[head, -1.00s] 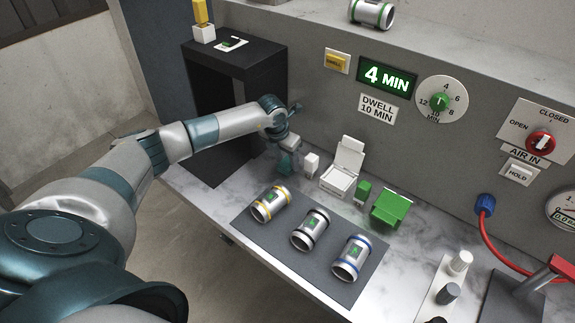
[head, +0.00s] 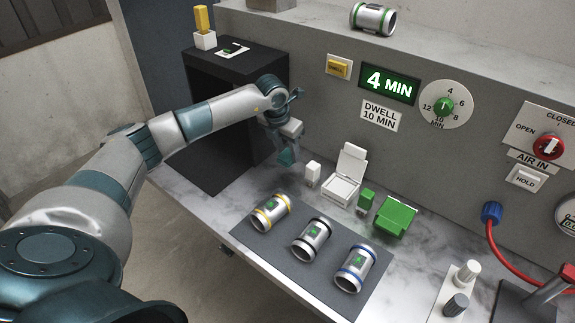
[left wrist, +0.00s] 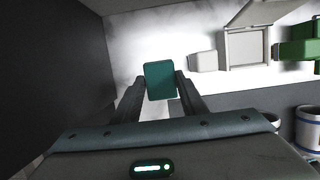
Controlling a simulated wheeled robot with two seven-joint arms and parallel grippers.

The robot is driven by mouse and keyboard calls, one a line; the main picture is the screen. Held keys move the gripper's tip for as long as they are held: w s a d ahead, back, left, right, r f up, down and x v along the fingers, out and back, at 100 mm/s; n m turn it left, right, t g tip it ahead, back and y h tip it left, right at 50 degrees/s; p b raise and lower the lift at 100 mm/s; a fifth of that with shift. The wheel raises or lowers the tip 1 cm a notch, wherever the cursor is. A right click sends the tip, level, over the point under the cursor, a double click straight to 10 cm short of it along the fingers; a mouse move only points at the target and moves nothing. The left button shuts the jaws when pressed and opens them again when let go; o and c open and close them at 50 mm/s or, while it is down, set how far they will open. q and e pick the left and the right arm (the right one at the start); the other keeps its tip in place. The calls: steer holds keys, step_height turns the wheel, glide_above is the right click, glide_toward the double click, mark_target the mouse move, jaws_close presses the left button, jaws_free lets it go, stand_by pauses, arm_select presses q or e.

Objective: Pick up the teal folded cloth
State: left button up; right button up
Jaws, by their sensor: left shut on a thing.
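The teal folded cloth (head: 287,157) is held at the tips of my left gripper (head: 285,153), above the marble bench beside the black box. In the left wrist view the cloth (left wrist: 160,80) shows as a small teal block between the two fingers of my left gripper (left wrist: 161,88), which are shut on it. It looks apart from the bench top. My right gripper is not in view.
A small white block (head: 313,174), an open white case (head: 342,188) and a green box (head: 396,217) stand right of the gripper. Several banded cylinders lie on a dark mat (head: 262,243) in front. The black box (head: 215,130) stands close on the left.

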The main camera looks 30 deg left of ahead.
arm_select(q)
steer(key=shift+r+b, duration=0.35)
steer(key=shift+r, duration=1.1)
steer(key=o, duration=0.5)
steer(key=c, duration=0.4)
steer(key=shift+s, duration=0.1)
